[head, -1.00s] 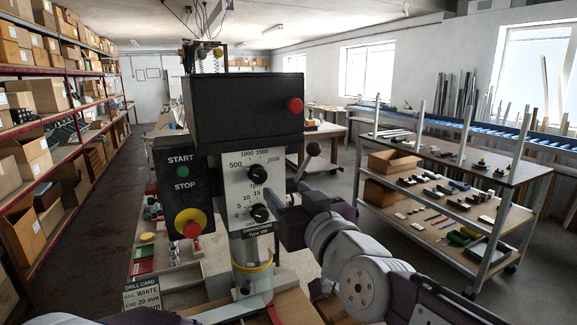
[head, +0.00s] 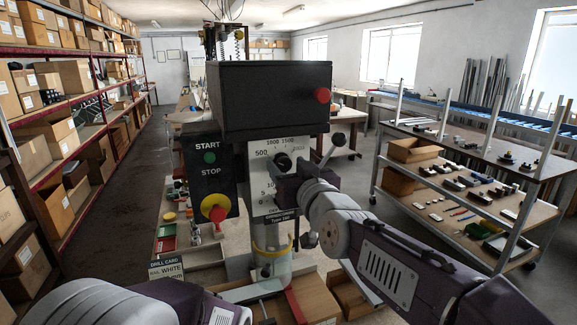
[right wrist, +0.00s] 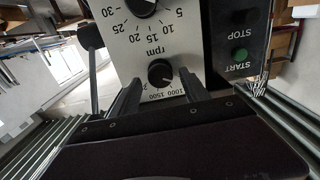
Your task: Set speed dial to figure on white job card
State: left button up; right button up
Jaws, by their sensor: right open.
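The black rpm speed dial (head: 283,162) is on the drill's white front panel (head: 259,178), with figures including 500, 1000 and 1500 around it. In the right wrist view, upside down, the dial (right wrist: 160,72) sits just beyond and between my right gripper's fingertips (right wrist: 160,88). That gripper is open; in the head view it (head: 284,180) is in front of the panel just below the dial. I cannot tell whether the fingers touch it. My left gripper is out of frame.
A second dial (right wrist: 142,4) with a 0 to 30 scale is below the speed dial. Left of the panel is the START/STOP box (head: 208,185) with a red and yellow stop button (head: 215,208). A lever (head: 335,143) sticks out to the right.

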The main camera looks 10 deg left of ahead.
jog(key=c, duration=0.4)
jog(key=shift+a, duration=0.1)
grip_shut()
jog(key=m+b, duration=0.2)
jog(key=m, duration=0.1)
jog(key=shift+f, duration=0.1)
jog(key=shift+m+b, duration=0.5)
jog(key=shift+m, duration=1.9)
